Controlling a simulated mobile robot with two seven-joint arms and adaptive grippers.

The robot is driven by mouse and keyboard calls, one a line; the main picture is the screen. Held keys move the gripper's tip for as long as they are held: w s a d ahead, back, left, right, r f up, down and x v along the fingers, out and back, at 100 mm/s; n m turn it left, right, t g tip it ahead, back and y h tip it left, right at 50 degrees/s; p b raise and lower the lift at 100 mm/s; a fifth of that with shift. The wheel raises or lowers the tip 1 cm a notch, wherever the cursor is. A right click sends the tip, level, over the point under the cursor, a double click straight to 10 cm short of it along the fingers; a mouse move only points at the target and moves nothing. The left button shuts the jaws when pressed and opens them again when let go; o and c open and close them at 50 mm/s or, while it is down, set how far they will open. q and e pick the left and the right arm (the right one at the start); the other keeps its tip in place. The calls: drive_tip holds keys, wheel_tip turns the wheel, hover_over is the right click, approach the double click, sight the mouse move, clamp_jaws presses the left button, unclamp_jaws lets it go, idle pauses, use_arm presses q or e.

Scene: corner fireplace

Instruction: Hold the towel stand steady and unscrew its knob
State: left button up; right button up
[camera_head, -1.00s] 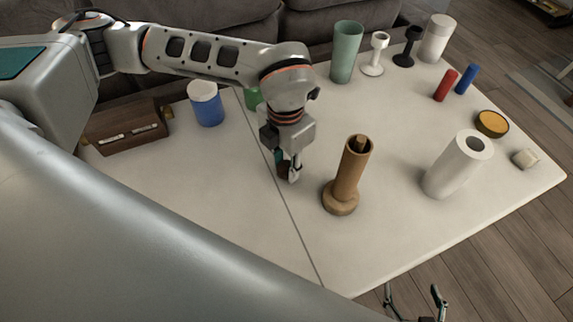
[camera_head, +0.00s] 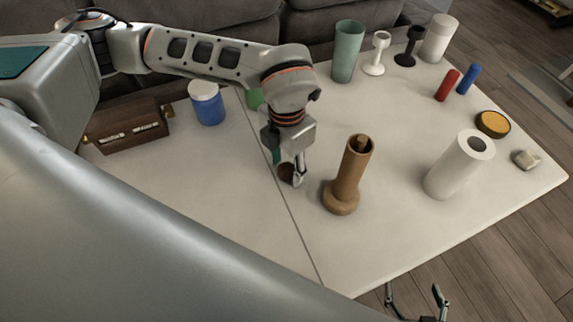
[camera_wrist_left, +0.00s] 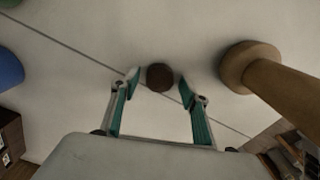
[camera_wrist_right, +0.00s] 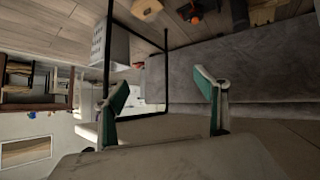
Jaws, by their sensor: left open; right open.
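The towel stand (camera_head: 347,182), a wooden round base with a brown tube and a rod end inside its top, stands upright on the table; it also shows in the left wrist view (camera_wrist_left: 240,68). A dark brown round knob (camera_head: 285,172) rests on the table left of the stand, apart from it. My left gripper (camera_head: 292,180) is open over the knob; the left wrist view shows the knob (camera_wrist_left: 160,77) between the fingertips, whether touching I cannot tell. My right gripper (camera_head: 412,292) is open and empty, beyond the table's front edge, far from the stand.
A white paper roll (camera_head: 460,165) stands right of the stand. Green (camera_head: 347,52), white and black items stand at the back. Red and blue cylinders, a yellow-topped disc (camera_head: 492,123) and a blue jar (camera_head: 207,103) are around. The front of the table is clear.

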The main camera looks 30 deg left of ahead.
sight(287, 168)
use_arm(q)
wheel_tip(287, 168, up, 12)
drive_tip(key=p, duration=0.1)
drive_tip(key=shift+f, duration=0.15)
